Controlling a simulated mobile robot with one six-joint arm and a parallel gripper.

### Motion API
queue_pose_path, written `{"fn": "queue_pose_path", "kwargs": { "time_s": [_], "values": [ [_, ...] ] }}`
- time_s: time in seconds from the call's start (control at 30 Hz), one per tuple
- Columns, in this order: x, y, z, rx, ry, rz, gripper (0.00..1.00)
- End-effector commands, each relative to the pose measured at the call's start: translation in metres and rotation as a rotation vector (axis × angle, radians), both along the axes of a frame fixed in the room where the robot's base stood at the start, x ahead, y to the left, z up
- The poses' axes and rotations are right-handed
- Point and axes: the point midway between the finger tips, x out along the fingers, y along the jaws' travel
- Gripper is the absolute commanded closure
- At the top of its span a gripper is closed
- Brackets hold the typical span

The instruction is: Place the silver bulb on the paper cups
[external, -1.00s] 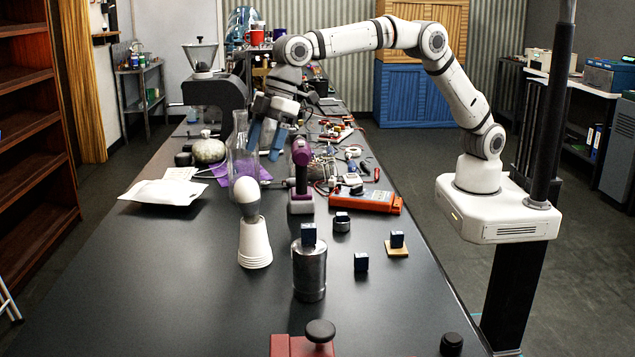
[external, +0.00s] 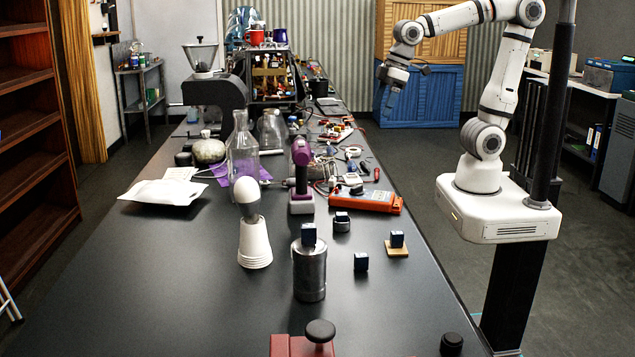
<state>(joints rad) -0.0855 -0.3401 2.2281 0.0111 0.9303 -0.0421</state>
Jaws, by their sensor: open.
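The bulb (external: 247,194) has a white globe and a grey-silver lower part. It stands upright, globe up, on top of the paper cups (external: 255,243). The cups are an upside-down white stack on the dark bench. The stack and bulb look steady, leaning very slightly. My gripper (external: 391,92) is open and empty, raised in front of the blue cabinet to the right of the bench's far part. It is well away from the bulb and cups and touches nothing.
On the bench (external: 190,290), a metal cylinder (external: 309,270) carries a small dark blue cube. A purple tool (external: 301,172), a glass flask (external: 243,150) and an orange meter (external: 365,202) stand behind. The bench's left front is clear.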

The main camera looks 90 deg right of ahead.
Motion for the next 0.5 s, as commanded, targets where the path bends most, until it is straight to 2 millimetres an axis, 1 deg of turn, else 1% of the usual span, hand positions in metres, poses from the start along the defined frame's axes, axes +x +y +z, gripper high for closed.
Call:
{"fn": "queue_pose_path", "kwargs": {
  "time_s": [0.03, 0.1, 0.2, 0.33, 0.5],
  "values": [
    [-0.024, -0.009, -0.009, -0.001, 0.001, -0.028, 0.28],
    [-0.049, -0.018, -0.023, -0.002, 0.007, -0.060, 0.28],
    [-0.075, -0.026, -0.038, -0.003, 0.011, -0.092, 0.28],
    [-0.091, -0.029, -0.048, -0.003, 0.015, -0.112, 0.28],
    [-0.094, -0.030, -0.050, -0.003, 0.017, -0.115, 0.28]
  ]
}}
